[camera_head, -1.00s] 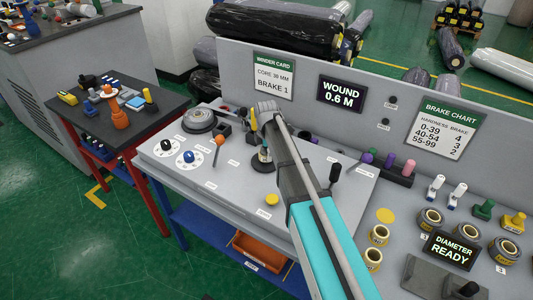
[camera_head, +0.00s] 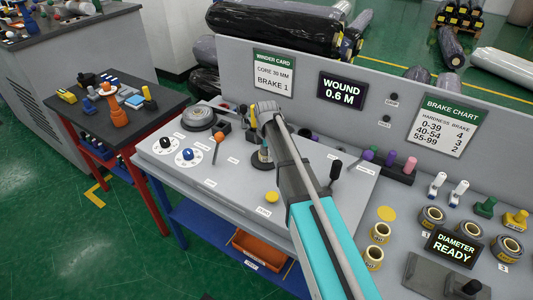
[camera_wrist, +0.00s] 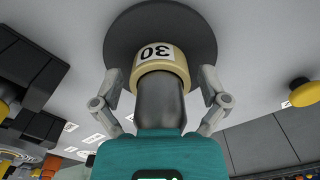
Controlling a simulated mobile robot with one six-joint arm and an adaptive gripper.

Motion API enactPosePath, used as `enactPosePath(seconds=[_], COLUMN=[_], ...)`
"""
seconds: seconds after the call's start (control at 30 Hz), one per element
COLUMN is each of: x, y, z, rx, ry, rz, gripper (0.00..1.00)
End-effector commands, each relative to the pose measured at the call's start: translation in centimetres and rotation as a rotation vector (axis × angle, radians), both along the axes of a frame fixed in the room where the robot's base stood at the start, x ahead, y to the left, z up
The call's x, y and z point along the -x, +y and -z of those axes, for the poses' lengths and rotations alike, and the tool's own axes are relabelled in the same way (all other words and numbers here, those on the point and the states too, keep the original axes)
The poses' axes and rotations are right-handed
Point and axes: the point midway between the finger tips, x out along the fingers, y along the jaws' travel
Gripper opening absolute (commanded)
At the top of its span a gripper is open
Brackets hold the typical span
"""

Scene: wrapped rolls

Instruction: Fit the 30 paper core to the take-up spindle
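The 30 paper core (camera_wrist: 160,57) is a short tan ring with a white "30" label. In the wrist view it sits around the dark take-up spindle (camera_wrist: 160,100), low against the round black flange (camera_wrist: 120,38). The spindle end stands out of the core towards the camera. In the head view the core (camera_head: 265,156) is a small pale ring above the black base, partly hidden by my arm. My gripper (camera_wrist: 160,80) straddles the spindle, with one finger on each side. Gaps show between the fingers and the core, so it looks open.
Two dials (camera_head: 188,154), a lever with an orange knob (camera_head: 217,138) and a yellow button (camera_head: 271,197) lie around the spindle on the grey panel. A black-knobbed lever (camera_head: 335,170) stands to the right.

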Motion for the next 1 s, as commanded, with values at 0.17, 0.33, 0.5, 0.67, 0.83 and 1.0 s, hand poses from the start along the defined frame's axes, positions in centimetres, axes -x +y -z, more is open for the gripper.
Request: enactPosePath(seconds=[0.17,0.33,0.5,0.67,0.83,1.0], x=[0.0,0.0,0.0,0.0,0.0,0.0], y=[0.0,0.0,0.0,0.0,0.0,0.0], z=[0.0,0.0,-0.3,-1.0,-2.2,-3.7], rx=[0.0,0.0,0.0,0.0,0.0,0.0], ry=[0.0,0.0,0.0,0.0,0.0,0.0], rz=[0.0,0.0,0.0,0.0,0.0,0.0], gripper=[1.0,1.0,1.0,1.0,1.0,1.0])
